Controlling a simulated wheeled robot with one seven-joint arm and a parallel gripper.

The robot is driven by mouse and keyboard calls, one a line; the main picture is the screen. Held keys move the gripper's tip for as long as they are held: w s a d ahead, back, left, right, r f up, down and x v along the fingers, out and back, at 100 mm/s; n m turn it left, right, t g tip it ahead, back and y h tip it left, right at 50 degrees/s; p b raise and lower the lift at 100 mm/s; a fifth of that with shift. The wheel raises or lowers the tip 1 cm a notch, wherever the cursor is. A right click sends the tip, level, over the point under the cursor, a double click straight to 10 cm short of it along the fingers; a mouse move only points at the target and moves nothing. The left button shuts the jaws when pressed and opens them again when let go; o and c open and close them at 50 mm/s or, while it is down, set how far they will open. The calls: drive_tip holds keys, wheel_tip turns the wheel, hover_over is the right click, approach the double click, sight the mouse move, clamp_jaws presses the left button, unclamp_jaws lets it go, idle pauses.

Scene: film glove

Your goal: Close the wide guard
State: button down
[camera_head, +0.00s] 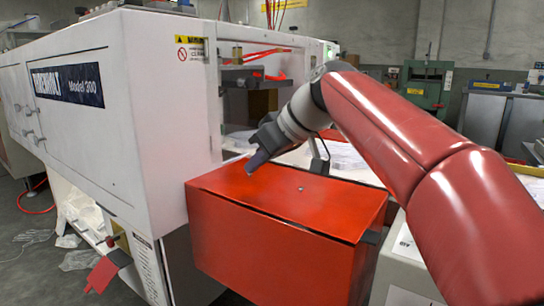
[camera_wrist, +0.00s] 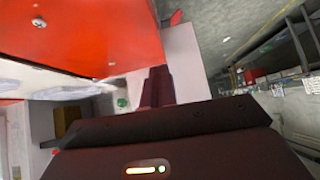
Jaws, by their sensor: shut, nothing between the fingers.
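A wide red box-shaped guard (camera_head: 275,240) juts out from the front of the white machine (camera_head: 150,90), with a flat top and a small round knob or bolt on it. I take it for the wide guard, as no label shows. My gripper (camera_head: 253,167) is shut and empty, pointing down-left, over or close to the back of the red top; contact cannot be told. In the wrist view the red guard (camera_wrist: 85,30) fills the upper left, and my closed fingers (camera_wrist: 157,88) show just right of its edge, in front of a pale panel (camera_wrist: 183,55).
Left of my gripper is the machine's open bay with a dark metal fixture (camera_head: 250,76) and red hoses. Light sheets (camera_head: 345,158) lie behind the red guard. A green machine (camera_head: 425,85) stands farther back. A small red flap (camera_head: 102,273) hangs low at left.

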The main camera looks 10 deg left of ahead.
drive_tip(key=x, duration=0.4)
drive_tip(key=shift+f, duration=0.1)
wheel_tip(320, 180, down, 2)
drive_tip(key=shift+d+f+b, duration=0.1)
drive_tip(key=shift+f+b, duration=0.1)
drive_tip(key=shift+b, duration=0.5)
drive_tip(key=shift+f, duration=0.6)
drive_tip(key=shift+f, duration=0.1)
